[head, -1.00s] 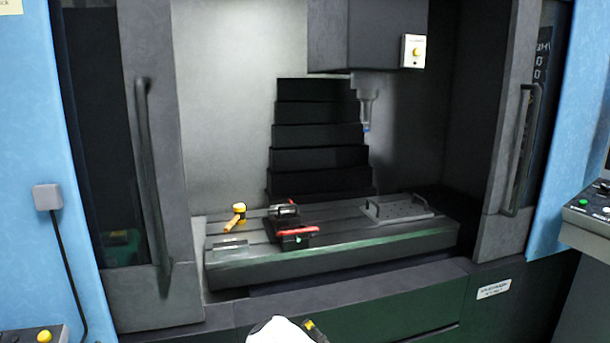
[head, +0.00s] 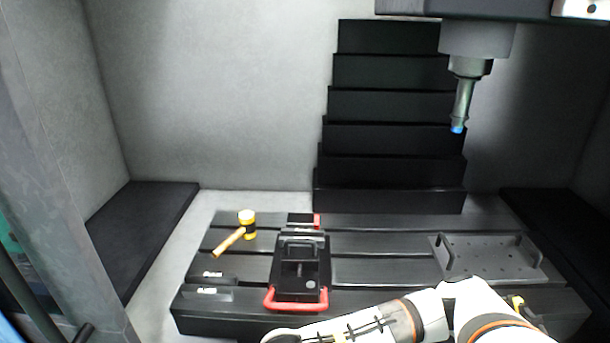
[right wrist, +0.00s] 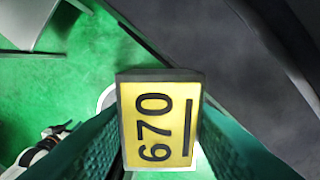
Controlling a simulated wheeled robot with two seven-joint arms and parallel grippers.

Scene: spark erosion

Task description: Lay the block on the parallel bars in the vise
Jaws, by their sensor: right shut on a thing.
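The block (right wrist: 158,122) shows in the right wrist view as a dark-edged piece with a yellow face marked 670. My right gripper (right wrist: 160,140) is shut on it, with one green finger on each side. In the head view my right arm comes in from the lower right and reaches left along the bottom edge, in front of the vise; the block cannot be made out there. The black vise (head: 317,272) with a red handle (head: 296,305) sits on the slotted machine table. The parallel bars cannot be told apart clearly inside its jaws. My left gripper is not in view.
A drilled plate with two handles (head: 490,262) lies on the right. The spindle tool (head: 464,100) hangs above, right of the vise. The table between vise and plate is clear.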

